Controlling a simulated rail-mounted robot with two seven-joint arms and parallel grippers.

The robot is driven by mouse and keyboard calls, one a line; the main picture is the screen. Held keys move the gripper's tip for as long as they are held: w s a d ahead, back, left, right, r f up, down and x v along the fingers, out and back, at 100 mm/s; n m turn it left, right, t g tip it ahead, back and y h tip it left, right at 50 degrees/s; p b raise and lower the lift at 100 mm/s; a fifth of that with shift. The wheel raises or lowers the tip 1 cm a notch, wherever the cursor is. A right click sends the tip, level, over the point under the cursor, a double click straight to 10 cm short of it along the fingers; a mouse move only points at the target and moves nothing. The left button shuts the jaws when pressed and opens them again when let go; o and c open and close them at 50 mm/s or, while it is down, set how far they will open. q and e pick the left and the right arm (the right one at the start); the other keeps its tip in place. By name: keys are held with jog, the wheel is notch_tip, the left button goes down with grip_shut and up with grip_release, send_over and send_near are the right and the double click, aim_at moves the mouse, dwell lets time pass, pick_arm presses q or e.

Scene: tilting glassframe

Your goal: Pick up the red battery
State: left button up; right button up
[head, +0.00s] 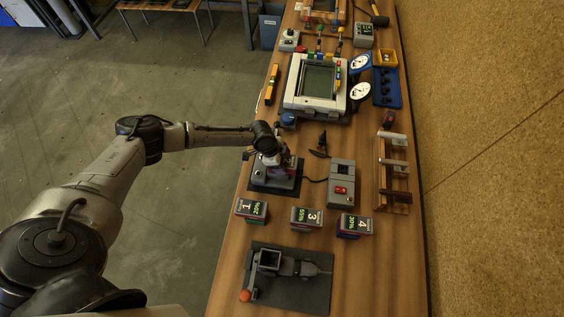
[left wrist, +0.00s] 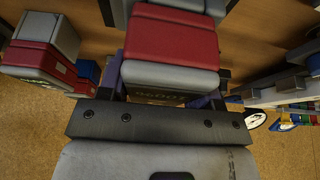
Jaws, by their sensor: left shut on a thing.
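My left gripper (head: 274,160) is over the dark charger-like base (head: 262,181) at mid-table in the head view. It is shut on a red and grey block, the red battery (left wrist: 172,46), which fills the space between the fingers in the left wrist view. The grey end of the block faces the gripper and carries dark lettering. In the head view the arm and gripper largely hide the block, and I cannot tell whether it touches the base. My right gripper is not in view.
Three labelled batteries, 1 (head: 252,209), 3 (head: 306,216) and 4 (head: 355,224), stand in a row in front. A grey box with a red button (head: 341,184) is just right. A wooden rack (head: 393,172) stands near the cork wall. A dark mat with a device (head: 287,277) lies nearest.

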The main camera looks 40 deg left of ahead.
pick_arm(q)
jog(key=shift+r, duration=0.75)
jog(key=r, duration=0.3)
jog(key=shift+d+r+b, duration=0.2)
jog(key=shift+d+b, duration=0.1)
jog(key=shift+d, duration=0.1)
jog(key=d+r+b, duration=0.1)
jog(key=d+r, duration=0.5)
jog(key=d, duration=0.5)
jog(key=shift+w+r, duration=0.15)
jog(key=shift+r, duration=0.15)
jog(key=o, duration=0.5)
jog(key=c, duration=0.6)
notch_tip(320, 180, up, 6)
jog(key=p, duration=0.6)
